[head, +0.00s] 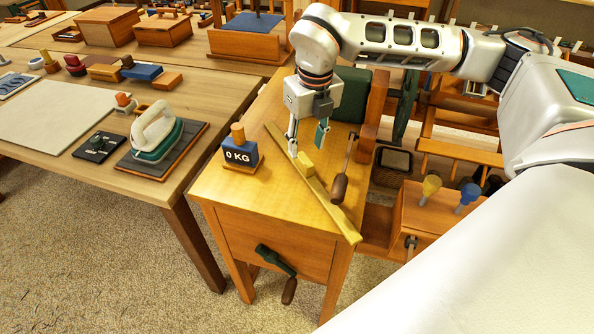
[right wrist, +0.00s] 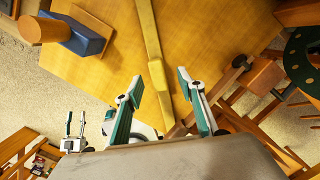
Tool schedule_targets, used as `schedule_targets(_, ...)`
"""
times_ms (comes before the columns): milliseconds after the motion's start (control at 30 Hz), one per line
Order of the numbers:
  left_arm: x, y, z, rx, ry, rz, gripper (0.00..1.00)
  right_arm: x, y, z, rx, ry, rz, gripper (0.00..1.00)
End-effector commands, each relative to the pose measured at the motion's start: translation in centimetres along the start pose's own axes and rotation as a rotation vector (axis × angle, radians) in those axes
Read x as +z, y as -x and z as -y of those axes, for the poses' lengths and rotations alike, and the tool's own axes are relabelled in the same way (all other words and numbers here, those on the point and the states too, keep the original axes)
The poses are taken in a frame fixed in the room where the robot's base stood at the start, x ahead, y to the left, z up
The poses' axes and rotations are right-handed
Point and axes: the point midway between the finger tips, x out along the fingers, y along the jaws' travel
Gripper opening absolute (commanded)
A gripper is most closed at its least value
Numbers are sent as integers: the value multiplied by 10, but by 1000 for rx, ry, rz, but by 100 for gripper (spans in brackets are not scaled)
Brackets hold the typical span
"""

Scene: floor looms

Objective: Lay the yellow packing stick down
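The yellow packing stick (head: 335,213) is a long flat bar with a small raised yellow block (head: 305,163) on it. It lies diagonally along the wooden bench top (head: 225,190), its near end at the front right edge. My right gripper (head: 308,148) is above the stick near the block, pointing down, with its fingers apart. In the right wrist view the stick (right wrist: 146,30) runs in between the open fingertips (right wrist: 160,77), with the block between them. I cannot tell whether the fingers touch it. My left gripper (right wrist: 75,122) shows small in that view, fingers apart and empty.
A blue weight marked 0 KG (head: 240,155) stands left of the stick. A crank with a brown handle (head: 339,188) is close on its right. Another crank (head: 275,262) is on the bench front. A table (head: 170,180) with an iron-like tool stands left.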

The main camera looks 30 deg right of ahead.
Motion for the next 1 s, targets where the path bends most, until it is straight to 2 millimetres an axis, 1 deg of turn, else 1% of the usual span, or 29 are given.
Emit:
schedule_targets(33, -6, -2, 2, -3, -2, -12, 40, -1, -7, 0, 0, 1, -2, 39)
schedule_targets(100, -13, -3, 4, -6, -3, -24, 40, -2, -13, -1, 0, 2, -2, 39)
schedule_targets(167, -15, -3, 4, -7, -3, -28, 40, -4, -18, -2, -1, 2, -3, 39)
schedule_targets(333, -10, -2, 3, -5, -3, -20, 40, -11, -43, -6, 0, 3, -4, 39)
schedule_targets(433, -5, -2, 2, -4, -3, -12, 40, -10, -55, -6, 0, 2, -3, 39)
schedule_targets(567, -2, -2, 2, -4, -4, -7, 40, -10, -61, -6, 0, 2, -1, 39)
schedule_targets(767, -2, -2, 2, -5, -5, -7, 40, -9, -61, -6, 0, 2, 0, 39)
schedule_targets(867, -2, -2, 2, -5, -5, -7, 40, -9, -61, -6, 0, 2, -1, 16)
schedule_targets(900, -2, -2, 2, -5, -5, -8, 40, -9, -61, -6, 1, 2, -1, 5)
schedule_targets(933, -3, -2, 2, -5, -5, -8, 40, -9, -61, -6, 1, 2, -1, 0)
schedule_targets(1000, -3, -2, 3, -5, -5, -8, 40, -9, -61, -6, 1, 2, -1, 0)
